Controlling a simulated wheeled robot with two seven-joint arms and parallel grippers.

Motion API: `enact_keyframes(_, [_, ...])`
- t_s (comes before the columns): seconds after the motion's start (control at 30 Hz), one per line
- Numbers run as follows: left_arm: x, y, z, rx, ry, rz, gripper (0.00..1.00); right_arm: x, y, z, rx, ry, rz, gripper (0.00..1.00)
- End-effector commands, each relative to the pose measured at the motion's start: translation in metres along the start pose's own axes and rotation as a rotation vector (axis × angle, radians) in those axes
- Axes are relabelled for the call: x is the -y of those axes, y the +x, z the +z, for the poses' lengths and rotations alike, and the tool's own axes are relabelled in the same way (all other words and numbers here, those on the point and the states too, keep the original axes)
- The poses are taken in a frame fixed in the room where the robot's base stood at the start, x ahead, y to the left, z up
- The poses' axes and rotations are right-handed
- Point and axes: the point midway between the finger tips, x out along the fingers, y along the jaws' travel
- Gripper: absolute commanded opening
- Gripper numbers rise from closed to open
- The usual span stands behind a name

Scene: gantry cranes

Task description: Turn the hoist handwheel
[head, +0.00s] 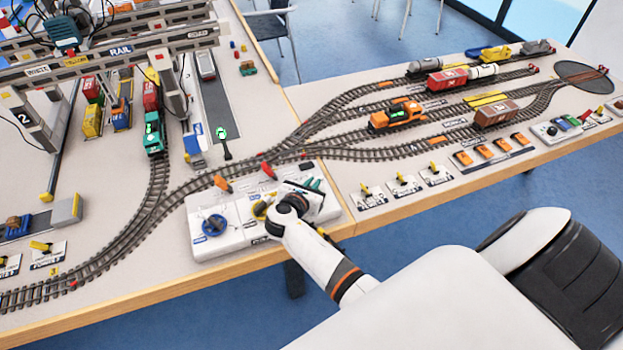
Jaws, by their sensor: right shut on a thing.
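A white control panel (225,242) lies near the table's front edge. A blue handwheel (215,225) stands on its left part. Beside it is a yellow handwheel (260,210), partly covered by my right gripper. My right gripper (273,206) reaches in from the lower right, low over the panel, and is shut on a handwheel, seemingly the yellow one. The wrist hides its fingertips and most of the grip. The panel's labels are too small to read. My left gripper is not in view.
Rail tracks (165,210) run just behind the panel, with a teal locomotive (153,133) on them. A gantry crane (110,60) stands at the upper left. Several small levers (403,182) sit right of the panel. An orange locomotive (396,115) stands on the right table.

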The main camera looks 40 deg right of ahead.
Motion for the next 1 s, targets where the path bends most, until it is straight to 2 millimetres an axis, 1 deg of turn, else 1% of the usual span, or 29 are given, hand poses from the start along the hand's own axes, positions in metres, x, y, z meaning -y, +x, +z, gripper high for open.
enact_keyframes(0.2, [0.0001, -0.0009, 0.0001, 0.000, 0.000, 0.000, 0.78, -0.0006, 0.0001, -0.0003, 0.000, 0.018, 0.042, 0.00])
enact_keyframes(0.63, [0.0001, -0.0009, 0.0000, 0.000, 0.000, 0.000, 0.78, -0.0010, 0.0003, 0.0003, 0.001, 0.020, 0.049, 0.00])
enact_keyframes(0.67, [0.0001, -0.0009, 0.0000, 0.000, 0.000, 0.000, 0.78, -0.0010, 0.0003, 0.0003, 0.001, 0.020, 0.049, 0.14])
enact_keyframes(0.7, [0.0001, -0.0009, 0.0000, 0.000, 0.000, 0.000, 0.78, -0.0010, 0.0003, 0.0002, 0.001, 0.020, 0.049, 0.21])
enact_keyframes(0.77, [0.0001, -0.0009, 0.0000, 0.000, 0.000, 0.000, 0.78, -0.0010, 0.0003, 0.0002, 0.001, 0.020, 0.048, 0.30])
enact_keyframes(0.8, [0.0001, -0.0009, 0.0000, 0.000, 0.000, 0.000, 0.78, -0.0010, 0.0002, 0.0002, 0.001, 0.020, 0.048, 0.33])
enact_keyframes(1.0, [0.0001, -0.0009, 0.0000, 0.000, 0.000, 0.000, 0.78, -0.0011, 0.0002, 0.0002, 0.001, 0.020, 0.048, 0.33])
